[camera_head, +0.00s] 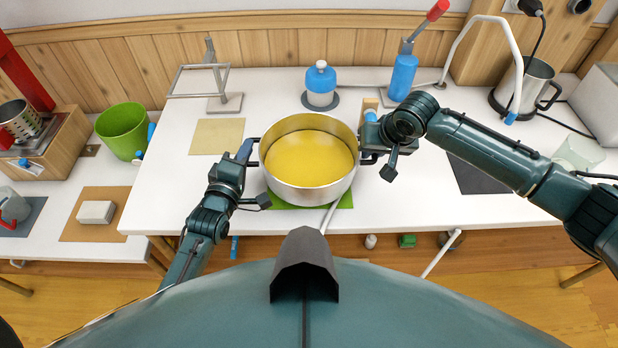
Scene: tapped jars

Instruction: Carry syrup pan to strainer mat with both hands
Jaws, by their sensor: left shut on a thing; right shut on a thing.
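The syrup pan (310,190), a wide silver pot with yellow syrup (308,158) inside, is level near the table's front. My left gripper (247,152) is shut on its left handle. My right gripper (369,138) is shut on its right handle. A green mat (346,200) shows under the pan's front edge; whether the pan touches it I cannot tell. A tan mat (217,136) lies bare to the left, and a dark mat (475,176) lies to the right, partly behind my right arm. Which mat is the strainer mat I cannot tell.
A metal frame stand (222,102), a blue and white jar (320,84) and a blue bottle (402,78) stand at the back. A green bucket (122,130) is on the left counter. A steel jug (537,84) is at right.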

